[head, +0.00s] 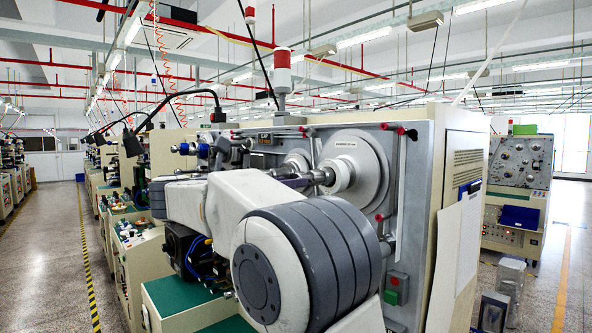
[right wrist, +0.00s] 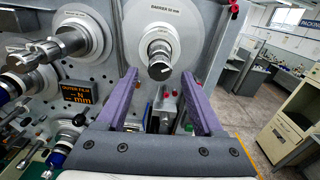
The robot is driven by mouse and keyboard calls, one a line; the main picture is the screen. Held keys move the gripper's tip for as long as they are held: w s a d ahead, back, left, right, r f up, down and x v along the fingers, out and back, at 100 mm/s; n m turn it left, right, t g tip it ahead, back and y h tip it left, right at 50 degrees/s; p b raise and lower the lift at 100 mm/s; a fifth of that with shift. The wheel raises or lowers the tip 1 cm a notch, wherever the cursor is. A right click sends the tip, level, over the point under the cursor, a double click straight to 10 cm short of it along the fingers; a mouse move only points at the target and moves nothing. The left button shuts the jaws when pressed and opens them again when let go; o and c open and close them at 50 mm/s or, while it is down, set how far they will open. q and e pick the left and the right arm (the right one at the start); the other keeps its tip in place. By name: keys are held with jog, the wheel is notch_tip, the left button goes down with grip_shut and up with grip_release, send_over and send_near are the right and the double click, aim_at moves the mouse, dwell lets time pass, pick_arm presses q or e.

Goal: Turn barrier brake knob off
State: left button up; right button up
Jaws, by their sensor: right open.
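The barrier brake knob (right wrist: 159,69) is a dark and silver knob at the centre of a pale round disc (right wrist: 165,38) labelled as barrier, on the grey machine face. My right gripper (right wrist: 159,78) shows in the right wrist view with two purple fingers spread apart. It is open and empty, and the knob appears between and just above its fingertips. I cannot tell whether they touch it. In the head view my right arm covers much of the machine front, and the pale barrier disc (head: 369,163) shows behind it. My left gripper is not in view.
An outer film display (right wrist: 77,92) and another spindle disc (right wrist: 82,38) sit left of the knob. A red-tipped rod (right wrist: 234,8) is at upper right. In the head view, a green and red button box (head: 396,288) sits low on the panel. Floor shows at left.

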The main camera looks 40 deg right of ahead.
jog(key=d+p, duration=0.1)
jog(key=d, duration=0.2)
jog(key=shift+w+d, duration=0.1)
jog(key=shift+c, duration=0.3)
grip_shut()
